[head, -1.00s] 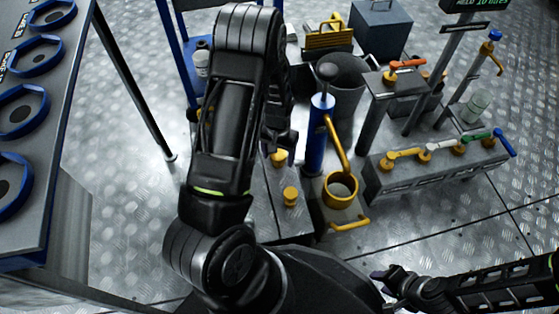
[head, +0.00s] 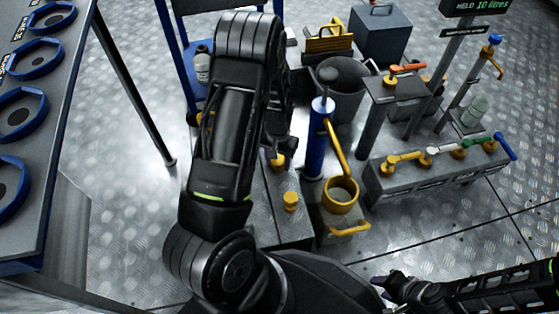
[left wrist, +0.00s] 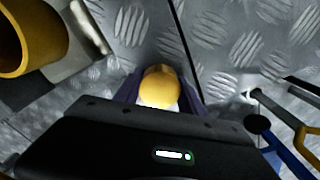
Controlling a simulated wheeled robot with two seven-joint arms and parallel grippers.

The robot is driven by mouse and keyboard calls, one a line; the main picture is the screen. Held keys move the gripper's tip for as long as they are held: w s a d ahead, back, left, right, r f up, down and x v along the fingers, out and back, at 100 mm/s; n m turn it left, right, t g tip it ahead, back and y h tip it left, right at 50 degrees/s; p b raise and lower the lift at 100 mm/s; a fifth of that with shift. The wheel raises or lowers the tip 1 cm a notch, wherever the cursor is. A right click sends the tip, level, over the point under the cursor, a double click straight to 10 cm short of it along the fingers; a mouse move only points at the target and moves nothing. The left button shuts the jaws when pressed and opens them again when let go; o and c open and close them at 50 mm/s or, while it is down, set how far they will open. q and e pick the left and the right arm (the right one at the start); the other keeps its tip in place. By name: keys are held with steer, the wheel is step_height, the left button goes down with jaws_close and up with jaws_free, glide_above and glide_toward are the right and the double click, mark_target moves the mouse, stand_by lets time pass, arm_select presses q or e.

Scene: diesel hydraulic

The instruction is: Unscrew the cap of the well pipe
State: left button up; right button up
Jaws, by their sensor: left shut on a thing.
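My left gripper (left wrist: 165,95) is shut on a round yellow cap (left wrist: 160,88). In the left wrist view the cap shows between its two dark fingers, with a whitish part just below it. In the head view my left arm mostly hides this gripper (head: 279,147), and the yellow piece (head: 277,161) shows just below it. The pipe under the cap is hidden. A second yellow cap (head: 290,201) stands on the grey metal box nearer to me. My right gripper (head: 388,284) is low at the right, away from these things; its fingers are too small to judge.
A blue hand pump (head: 317,140) with a yellow spout stands right of my left gripper, over a yellow bucket (head: 341,195). A grey bin (head: 340,85) stands behind. A valve bench (head: 436,171) is at the right. The floor at the left is clear.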

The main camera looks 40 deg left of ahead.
arm_select(q)
steer(key=shift+c, duration=1)
steer(key=n, duration=1)
steer(key=shift+n, duration=0.4)
steer(key=n, duration=0.8)
steer(key=shift+n, duration=0.4)
steer(key=o, duration=1.1)
steer(key=shift+o, duration=0.2)
